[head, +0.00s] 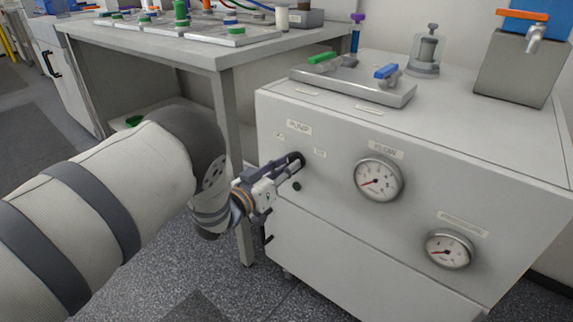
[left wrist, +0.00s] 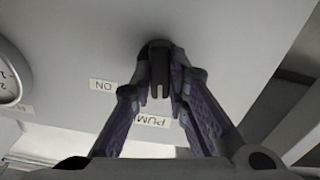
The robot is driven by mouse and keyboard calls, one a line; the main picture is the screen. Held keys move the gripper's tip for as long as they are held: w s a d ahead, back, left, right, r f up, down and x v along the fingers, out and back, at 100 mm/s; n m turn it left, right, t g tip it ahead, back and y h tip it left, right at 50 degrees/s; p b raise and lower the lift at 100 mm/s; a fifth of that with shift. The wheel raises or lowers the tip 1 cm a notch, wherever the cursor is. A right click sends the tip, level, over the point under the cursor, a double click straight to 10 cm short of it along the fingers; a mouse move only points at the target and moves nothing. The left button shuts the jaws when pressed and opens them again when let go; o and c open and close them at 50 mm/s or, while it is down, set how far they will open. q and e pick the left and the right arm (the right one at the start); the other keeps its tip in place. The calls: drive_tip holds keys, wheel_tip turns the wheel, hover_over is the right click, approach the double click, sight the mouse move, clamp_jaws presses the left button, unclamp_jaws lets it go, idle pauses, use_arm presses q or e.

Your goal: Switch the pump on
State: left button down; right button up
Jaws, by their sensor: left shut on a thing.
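The black pump knob (head: 299,158) is on the upper left of the front of a light grey cabinet (head: 345,230), under a PUMP label (head: 299,127). My left gripper (head: 291,163) reaches it from the left and is shut on it. In the left wrist view the knob (left wrist: 160,56) sits between the two fingers of the left gripper (left wrist: 160,80), with its slotted end towards the camera. An ON label (left wrist: 103,86) shows beside it. A small dark green round lamp or button (head: 297,186) is just below the knob. My right gripper is not in view.
A flow gauge (head: 379,180) and a second gauge (head: 449,249) are to the right on the cabinet front. On its top are a plate with green and blue handles (head: 352,84) and a glass vessel (head: 427,52). A workbench (head: 150,42) stands behind left.

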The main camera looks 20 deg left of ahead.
use_arm(q)
drive_tip(key=shift+d+m+p, duration=0.1)
drive_tip(key=shift+m+p, duration=0.65)
drive_tip(key=shift+m, duration=3.35)
drive_tip(key=c, duration=1.6)
unclamp_jaws()
drive_tip(key=shift+o, duration=0.2)
drive_tip(key=shift+s, duration=0.1)
drive_tip(key=v, duration=1.2)
